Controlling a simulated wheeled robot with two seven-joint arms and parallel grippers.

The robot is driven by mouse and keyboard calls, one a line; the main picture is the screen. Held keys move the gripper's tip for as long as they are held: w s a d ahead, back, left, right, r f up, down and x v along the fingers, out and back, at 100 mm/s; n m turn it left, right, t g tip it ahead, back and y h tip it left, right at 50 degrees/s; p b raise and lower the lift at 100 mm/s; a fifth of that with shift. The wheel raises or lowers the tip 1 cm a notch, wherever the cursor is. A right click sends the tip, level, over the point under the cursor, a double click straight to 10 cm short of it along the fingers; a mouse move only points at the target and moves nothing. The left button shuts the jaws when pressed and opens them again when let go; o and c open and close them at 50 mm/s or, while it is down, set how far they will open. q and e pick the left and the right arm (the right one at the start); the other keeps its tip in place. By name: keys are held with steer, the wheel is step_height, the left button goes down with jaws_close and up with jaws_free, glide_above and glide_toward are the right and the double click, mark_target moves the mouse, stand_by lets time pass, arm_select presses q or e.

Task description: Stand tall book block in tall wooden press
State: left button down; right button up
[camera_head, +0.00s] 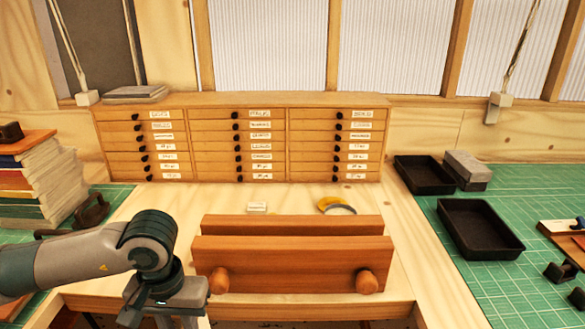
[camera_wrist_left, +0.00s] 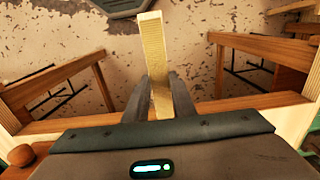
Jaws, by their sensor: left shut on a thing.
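The tall wooden press (camera_head: 290,265) stands on the pale bench in the head view. It has two upright reddish-brown boards with a narrow gap between them, and two round knobs on its front. My left gripper (camera_wrist_left: 160,92) is shut on the book block (camera_wrist_left: 153,40), a pale, narrow slab held between its two fingers in the left wrist view. In the head view my left wrist is at the lower left, beside the press's left end; the fingertips and block are hidden there. My right gripper is in neither view.
A drawer cabinet (camera_head: 240,140) stands behind the press. A yellow ring-shaped item (camera_head: 335,205) and a small white label (camera_head: 257,207) lie between them. A book stack (camera_head: 38,185) is at left. Black trays (camera_head: 480,230) sit on the right green mat.

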arm_select(q)
steer(key=shift+r, duration=0.1)
stand_by(0.3)
steer(key=shift+r, duration=0.1)
step_height(320, 180, up, 13)
steer(key=p, duration=1.3)
